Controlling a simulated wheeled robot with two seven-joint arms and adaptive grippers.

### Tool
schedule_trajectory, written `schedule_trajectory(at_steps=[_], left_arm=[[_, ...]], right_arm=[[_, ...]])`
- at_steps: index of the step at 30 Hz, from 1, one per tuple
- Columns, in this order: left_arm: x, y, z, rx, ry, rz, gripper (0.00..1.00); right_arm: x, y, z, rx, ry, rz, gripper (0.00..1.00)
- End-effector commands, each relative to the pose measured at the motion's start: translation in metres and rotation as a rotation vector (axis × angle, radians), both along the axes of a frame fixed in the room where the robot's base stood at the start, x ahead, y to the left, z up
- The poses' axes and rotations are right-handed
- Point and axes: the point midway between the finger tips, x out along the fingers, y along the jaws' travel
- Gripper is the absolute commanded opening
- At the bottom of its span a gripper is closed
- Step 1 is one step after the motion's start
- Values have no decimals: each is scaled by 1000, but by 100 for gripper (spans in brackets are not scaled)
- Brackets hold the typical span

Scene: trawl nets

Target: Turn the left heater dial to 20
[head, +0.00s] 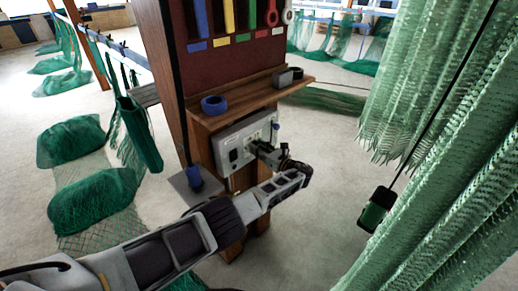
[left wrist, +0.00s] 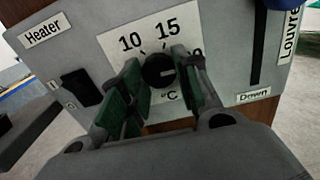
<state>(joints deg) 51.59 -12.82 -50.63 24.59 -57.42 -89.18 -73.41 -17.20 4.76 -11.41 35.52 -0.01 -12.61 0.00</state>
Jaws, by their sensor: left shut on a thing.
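The heater dial is a round black knob (left wrist: 158,70) on a white scale plate (left wrist: 128,28) marked 10, 15 and a partly hidden number ending in 0, with °C below. A light pointer line on the knob appears to point right, towards the partly hidden number. My left gripper (left wrist: 162,85) has its green-padded fingers on either side of the knob, shut on it. In the head view my left gripper (head: 264,152) reaches the grey control panel (head: 229,135) from the right front and hides the dial. My right gripper is not in view.
A black switch (left wrist: 80,88) is beside the dial under the Heater label; a Louvre slot (left wrist: 257,45) is to its right. Above the panel, a wooden shelf (head: 245,103) holds a blue ring (head: 214,104). Green nets (head: 425,85) and a pendant control (head: 376,209) hang at right.

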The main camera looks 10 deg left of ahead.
Motion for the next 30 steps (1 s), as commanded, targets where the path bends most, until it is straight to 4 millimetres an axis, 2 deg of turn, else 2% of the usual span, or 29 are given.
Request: schedule_trajectory(at_steps=[1,5,6,20,30], left_arm=[[-1,-1,-3,-3,5,-1,36],[-1,0,-2,-1,3,0,53],[-1,0,-2,-1,3,0,54],[-4,-5,-1,-2,1,0,54],[-23,-35,-2,-3,2,-2,54]], right_arm=[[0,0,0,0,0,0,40],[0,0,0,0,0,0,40],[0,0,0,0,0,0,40],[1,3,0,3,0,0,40],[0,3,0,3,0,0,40]])
